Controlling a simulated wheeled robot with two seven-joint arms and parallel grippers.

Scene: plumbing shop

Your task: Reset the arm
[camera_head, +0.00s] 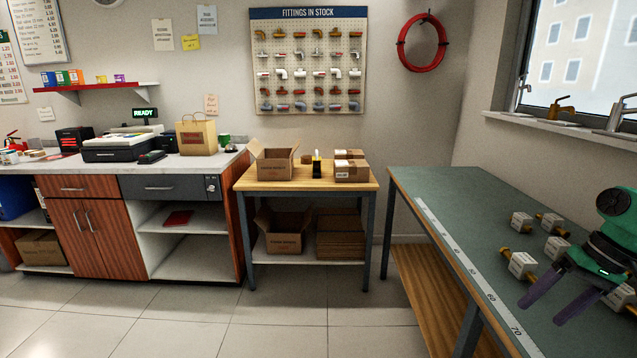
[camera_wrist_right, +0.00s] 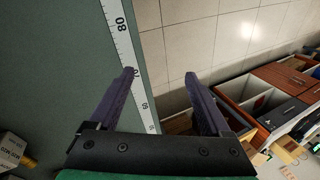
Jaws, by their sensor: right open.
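My right gripper (camera_head: 548,304) comes in from the right, above the green-topped bench (camera_head: 440,190). Its purple fingers are spread apart with nothing between them. In the right wrist view the right gripper (camera_wrist_right: 160,75) also shows open and empty, over the bench's edge with its white ruler strip (camera_wrist_right: 118,30). Several brass fittings with white tags (camera_head: 522,265) lie on the bench, beside and behind the gripper. The arm hides part of the fittings at the far right. My left gripper is not in view.
A small wooden table (camera_head: 300,184) with an open carton (camera_head: 273,163) and small boxes stands at the centre back. A counter (camera_head: 100,166) with a till is at the left. The tiled floor (camera_head: 290,310) is clear. Window and sill (camera_head: 570,128) border the bench.

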